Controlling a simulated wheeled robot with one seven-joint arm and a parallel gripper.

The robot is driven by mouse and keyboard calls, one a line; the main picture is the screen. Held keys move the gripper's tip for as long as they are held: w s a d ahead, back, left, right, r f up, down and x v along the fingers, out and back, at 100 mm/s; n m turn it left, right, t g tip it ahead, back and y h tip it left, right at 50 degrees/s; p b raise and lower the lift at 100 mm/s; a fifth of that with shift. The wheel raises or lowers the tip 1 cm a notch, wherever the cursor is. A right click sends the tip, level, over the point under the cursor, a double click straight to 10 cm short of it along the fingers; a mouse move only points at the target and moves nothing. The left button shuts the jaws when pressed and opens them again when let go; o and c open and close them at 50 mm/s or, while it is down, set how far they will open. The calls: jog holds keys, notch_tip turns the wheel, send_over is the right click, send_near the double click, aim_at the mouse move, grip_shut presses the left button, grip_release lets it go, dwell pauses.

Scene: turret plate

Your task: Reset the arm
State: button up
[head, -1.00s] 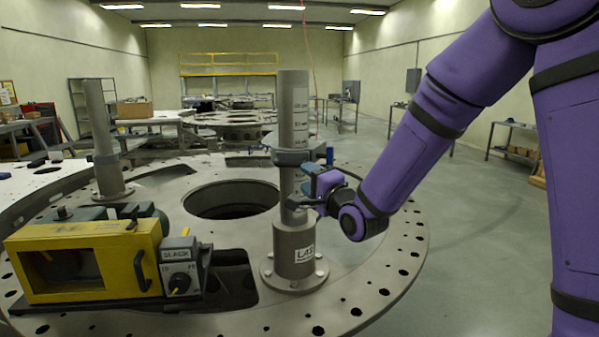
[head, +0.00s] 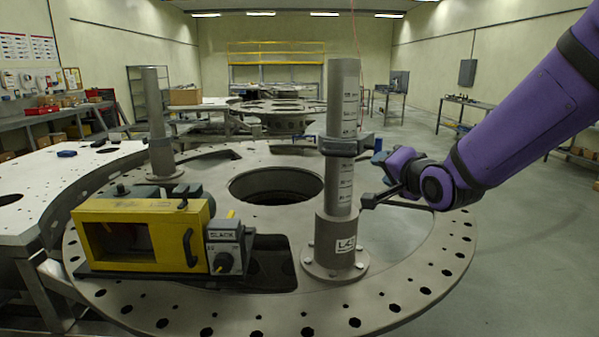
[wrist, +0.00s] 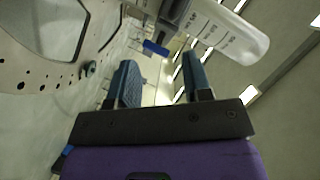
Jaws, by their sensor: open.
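My gripper (head: 373,180) is at the end of my purple arm, just right of the near grey post (head: 341,100) on the round turret plate (head: 400,262). Its jaws are open, apart from each other, with nothing seen between them. In the wrist view the two blue-padded fingers (wrist: 162,85) are spread. The post, with a printed scale, shows beyond them at the upper right (wrist: 228,33). A dark clamp collar (head: 340,146) sits around the post, slightly above my gripper. In the head view, the fingers seem close to post and collar; any contact is unclear.
A yellow box (head: 140,240) with a grey "SLACK" dial unit (head: 226,248) stands on the plate's left front. A second post (head: 156,120) stands behind it. The plate has a large central hole. Open floor (head: 530,240) lies to the right.

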jog(key=s+d+n+g+h, duration=0.1)
jog(key=s+d+n+g, duration=0.1)
jog(key=s, duration=0.8)
jog(key=s+d+r+n+g+h, duration=0.1)
jog(key=s+d+n+g, duration=0.2)
jog(key=s, duration=0.7)
jog(key=s+d+r+n+g+h, duration=0.1)
jog(key=s+d+n+g+h, duration=0.1)
jog(key=s, duration=0.8)
jog(key=d+n+g, duration=0.1)
jog(key=d+g, duration=0.1)
jog(key=d, duration=0.1)
jog(key=shift+d+g, duration=0.3)
jog(key=shift+g, duration=0.1)
jog(key=shift+r, duration=0.15)
